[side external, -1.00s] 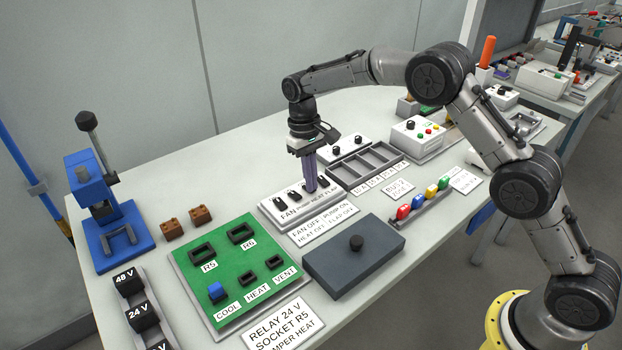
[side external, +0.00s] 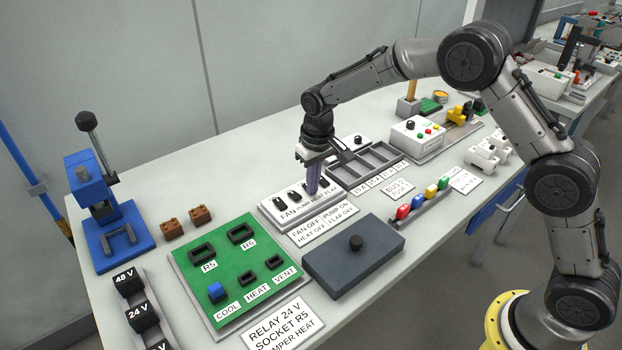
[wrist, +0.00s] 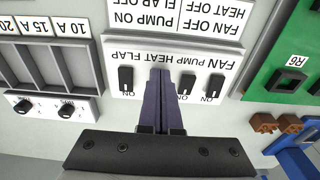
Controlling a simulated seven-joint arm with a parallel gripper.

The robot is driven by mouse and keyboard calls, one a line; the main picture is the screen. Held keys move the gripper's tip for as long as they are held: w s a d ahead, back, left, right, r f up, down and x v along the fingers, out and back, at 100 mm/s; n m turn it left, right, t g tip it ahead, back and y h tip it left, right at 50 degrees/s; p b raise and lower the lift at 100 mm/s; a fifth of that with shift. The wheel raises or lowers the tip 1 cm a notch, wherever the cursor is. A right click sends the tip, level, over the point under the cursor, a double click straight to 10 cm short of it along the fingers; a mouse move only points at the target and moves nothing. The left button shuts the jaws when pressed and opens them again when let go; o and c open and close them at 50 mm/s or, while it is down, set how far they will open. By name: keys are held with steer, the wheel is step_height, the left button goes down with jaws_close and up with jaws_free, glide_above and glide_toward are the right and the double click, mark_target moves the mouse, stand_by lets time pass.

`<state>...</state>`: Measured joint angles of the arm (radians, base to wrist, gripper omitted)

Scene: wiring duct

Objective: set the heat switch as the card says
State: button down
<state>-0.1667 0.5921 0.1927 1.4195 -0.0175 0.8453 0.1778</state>
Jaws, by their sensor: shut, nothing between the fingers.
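The white switch panel (side external: 267,212) stands on the bench with a row of dark switches labelled FAN, PUMP, HEAT and FLAP. The card (side external: 325,224) in front of it reads FAN OFF, PUMP ON, HEAT OFF, FLAP OFF. My gripper (side external: 312,191) is shut and empty, its purple fingers pointing down at the HEAT place. In the wrist view the fingertips (wrist: 160,74) are beside the word HEAT and hide the HEAT switch, so its setting and any contact cannot be told. The FLAP switch (wrist: 126,78), PUMP switch (wrist: 187,82) and FAN switch (wrist: 215,82) show beside them.
A grey compartment tray (side external: 368,165) stands just right of the panel. A dark lidded box (side external: 352,258) and a green socket board (side external: 203,275) lie nearer the camera. Colored fuses (side external: 417,201) stand in a row at the right. Bare bench lies behind the panel.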

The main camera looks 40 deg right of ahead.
steer(key=shift+s+f, duration=0.3)
steer(key=shift+f, duration=0.4)
steer(key=shift+w+r, duration=0.35)
steer(key=shift+w, duration=0.4)
step_height(320, 180, up, 15)
steer(key=s, duration=0.1)
step_height(320, 180, up, 10)
steer(key=t, duration=0.2)
glide_above(314, 196)
steer(key=s+d, duration=0.3)
steer(key=s, duration=0.2)
steer(key=s+d+r+t, duration=0.1)
steer(key=s+d+r, duration=0.15)
steer(key=s, duration=0.35)
steer(key=s+d+r, duration=0.1)
steer(key=s+r, duration=0.2)
steer(key=s, duration=0.3)
steer(key=s+d+f, duration=0.1)
steer(key=s+f, duration=0.5)
steer(key=s, duration=0.3)
steer(key=s+f+t, duration=0.1)
steer(key=s+f, duration=0.5)
steer(key=s, duration=0.3)
steer(key=shift+d+t, duration=0.3)
steer(key=shift+d, duration=0.1)
